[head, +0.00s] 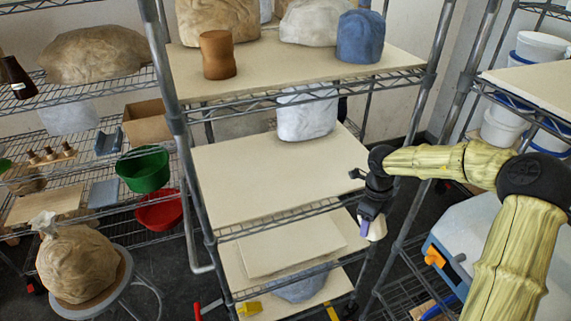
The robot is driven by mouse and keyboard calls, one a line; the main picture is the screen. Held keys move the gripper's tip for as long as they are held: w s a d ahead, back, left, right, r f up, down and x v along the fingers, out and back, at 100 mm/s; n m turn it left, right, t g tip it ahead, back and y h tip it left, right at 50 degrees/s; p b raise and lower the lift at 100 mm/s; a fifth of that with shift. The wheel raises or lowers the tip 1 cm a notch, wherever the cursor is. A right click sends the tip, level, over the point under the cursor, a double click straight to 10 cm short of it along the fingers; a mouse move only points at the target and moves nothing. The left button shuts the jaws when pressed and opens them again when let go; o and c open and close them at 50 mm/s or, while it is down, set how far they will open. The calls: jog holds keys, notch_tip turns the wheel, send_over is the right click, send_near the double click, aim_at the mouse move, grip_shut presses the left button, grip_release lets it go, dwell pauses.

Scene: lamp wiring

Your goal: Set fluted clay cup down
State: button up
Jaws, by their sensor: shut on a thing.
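My gripper (368,213) is at the right of the middle rack, beside the right edge of its middle board. It points down and is shut on a small pale thing (377,230), which I take to be the fluted clay cup. The gripper hides part of it, and it is too small for me to make out any flutes. It appears to hang clear of the boards. The bare middle board (270,180) lies to the left of the gripper. A brown waisted clay vessel (217,55) stands upright on the upper board (300,65), far from my gripper.
A white bag (306,113) stands at the back of the middle board; its front is clear. A metal post (400,140) rises near my arm. A loose board (290,246) lies on the lower shelf. A wrapped clay lump (80,262) sits on a stool at left.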

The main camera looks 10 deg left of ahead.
jog(key=a+r+m+t+y, duration=0.1)
jog(key=a+m, duration=0.1)
jog(key=a+r+m+t+y, duration=0.1)
jog(key=a+r+m, duration=0.1)
jog(key=shift+s+a+m, duration=0.1)
jog(key=shift+m, duration=0.3)
jog(key=a+r+m+t+b, duration=0.1)
jog(key=a+r+m+t, duration=0.2)
jog(key=a+r+m, duration=0.1)
jog(key=shift+a+r, duration=0.5)
jog(key=shift+r, duration=0.3)
jog(key=p, duration=0.8)
send_near(324, 169)
jog(key=shift+w+a+f, duration=0.15)
jog(key=shift+w+f, duration=0.05)
jog(key=shift+w, duration=0.2)
jog(key=shift+w+a+f, duration=0.15)
jog(key=shift+w+f, duration=0.1)
jog(key=shift+w, duration=0.15)
jog(key=shift+w+f, duration=0.15)
jog(key=shift+w, duration=0.1)
jog(key=shift+f+p, duration=0.7)
jog(key=shift+f, duration=1.05)
